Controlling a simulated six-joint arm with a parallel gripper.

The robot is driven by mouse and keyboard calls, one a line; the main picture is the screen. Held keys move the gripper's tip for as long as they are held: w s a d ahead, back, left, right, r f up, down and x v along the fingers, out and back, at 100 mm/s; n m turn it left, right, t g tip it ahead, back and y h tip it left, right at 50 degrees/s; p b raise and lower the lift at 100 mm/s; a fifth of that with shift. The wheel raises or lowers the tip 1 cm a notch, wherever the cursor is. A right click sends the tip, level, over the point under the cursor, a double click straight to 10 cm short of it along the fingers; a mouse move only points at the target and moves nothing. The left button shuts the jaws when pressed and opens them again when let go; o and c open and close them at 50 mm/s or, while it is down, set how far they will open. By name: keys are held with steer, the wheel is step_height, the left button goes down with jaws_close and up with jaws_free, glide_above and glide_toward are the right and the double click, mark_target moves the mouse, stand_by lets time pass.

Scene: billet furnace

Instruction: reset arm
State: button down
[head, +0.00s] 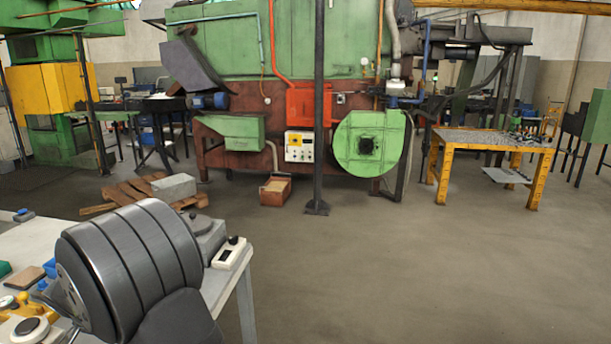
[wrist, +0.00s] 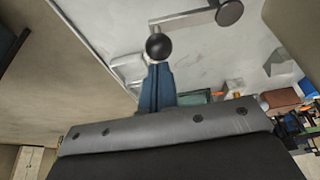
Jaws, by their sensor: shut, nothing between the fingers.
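My gripper (wrist: 157,70) shows in the wrist view as two dark blue fingers standing out from a grey bolted bar. The fingers lie together with nothing between them. Their tips appear close to a black ball on a metal rod (wrist: 158,46) in the picture; I cannot tell whether they touch it. In the head view a dark grey ribbed part of my arm fills the lower left, and the gripper cannot be made out there.
A pale worktable (head: 243,289) at lower left holds small tools, a white box with a black knob (head: 231,253) and a yellow item. A green furnace (head: 290,45) stands behind, with a dark post (head: 319,110) in front. A yellow table (head: 490,142) stands right. The floor between is clear.

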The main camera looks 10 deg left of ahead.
stand_by(0.4)
step_height(320, 180, up, 10)
steer(key=x, duration=0.7)
steer(key=s+x, duration=0.1)
steer(key=x, duration=0.2)
steer(key=shift+a+f, duration=0.3)
steer(key=shift+f, duration=0.05)
steer(key=shift+w+a+n+g+y, duration=0.15)
steer(key=shift+w+a+n+y, duration=0.4)
steer(key=shift+n, duration=0.7)
steer(key=shift+w+a+n+g+y, duration=0.25)
steer(key=shift+w+a+n, duration=0.45)
steer(key=shift+n, duration=0.6)
steer(key=shift+w+a+n+g+y, duration=0.1)
steer(key=shift+w+a+n+y, duration=0.45)
steer(key=shift+n, duration=0.7)
